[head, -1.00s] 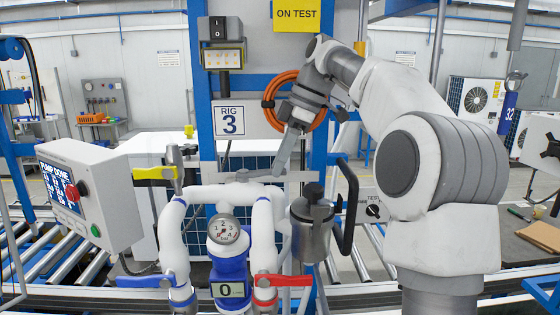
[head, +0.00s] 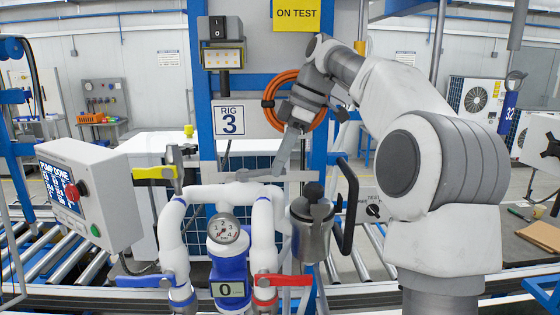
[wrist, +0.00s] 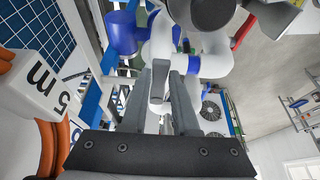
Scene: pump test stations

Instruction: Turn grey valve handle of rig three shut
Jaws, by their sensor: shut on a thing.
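Rig three's grey valve handle (head: 262,179) is a flat lever above the white pipework, lying roughly sideways across the picture. My gripper (head: 277,172) reaches down to it from the upper right, its fingers shut on the lever. In the wrist view my gripper (wrist: 167,98) has the pale grey handle (wrist: 158,80) between its two long grey fingers. The fingers partly hide the handle in both views, and the valve body under it is hard to make out. The rig 3 sign (head: 229,121) hangs just above.
Yellow (head: 155,172), blue (head: 140,282) and red (head: 290,280) handles sit on nearby pipes. A grey metal canister (head: 312,230) with a black side handle stands close on the right. A control box (head: 105,195) is at left. An orange hose coil (head: 274,100) hangs behind my gripper.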

